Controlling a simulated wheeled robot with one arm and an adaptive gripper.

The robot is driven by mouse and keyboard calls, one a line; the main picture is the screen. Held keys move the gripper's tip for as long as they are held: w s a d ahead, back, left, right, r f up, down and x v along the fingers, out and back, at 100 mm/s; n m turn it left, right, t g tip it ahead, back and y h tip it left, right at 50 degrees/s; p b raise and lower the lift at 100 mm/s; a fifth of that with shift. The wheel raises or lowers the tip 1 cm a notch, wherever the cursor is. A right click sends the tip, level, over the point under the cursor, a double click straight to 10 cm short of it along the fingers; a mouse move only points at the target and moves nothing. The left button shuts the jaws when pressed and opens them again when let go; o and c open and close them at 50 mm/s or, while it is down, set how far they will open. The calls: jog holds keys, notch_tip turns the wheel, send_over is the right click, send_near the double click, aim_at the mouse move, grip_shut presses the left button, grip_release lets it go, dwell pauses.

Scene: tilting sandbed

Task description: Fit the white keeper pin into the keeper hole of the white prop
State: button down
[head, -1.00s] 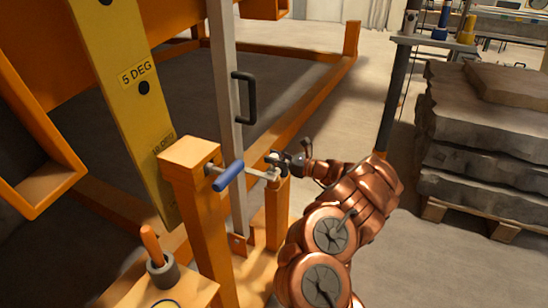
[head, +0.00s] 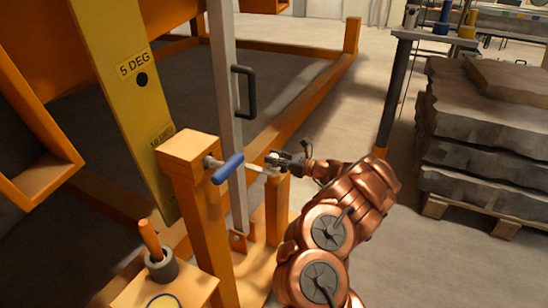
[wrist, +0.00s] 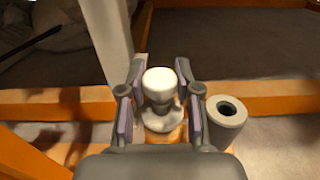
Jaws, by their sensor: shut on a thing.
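The white keeper pin (wrist: 159,88) is between the two fingers of my gripper (wrist: 160,102) in the wrist view, its round white head toward the camera. In the head view my gripper (head: 276,162) is just above the short orange post, and the pin is too small there to make out clearly. The prop (head: 228,115) is a tall pale bar with a black handle, left of my gripper. Its keeper hole cannot be made out. A grey tube with a dark opening (wrist: 228,112) stands right of the gripper, apart from the pin.
A blue-handled pin (head: 228,168) sticks out beside the square orange post (head: 190,150), close left of my gripper. A yellow plate marked 5 DEG (head: 125,85) stands farther left. Stacked stone slabs (head: 480,140) rest on a pallet at right. Floor between is clear.

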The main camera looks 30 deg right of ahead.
jog(key=shift+f, duration=0.3)
jog(key=c, duration=0.7)
grip_release()
jog(key=v, duration=1.2)
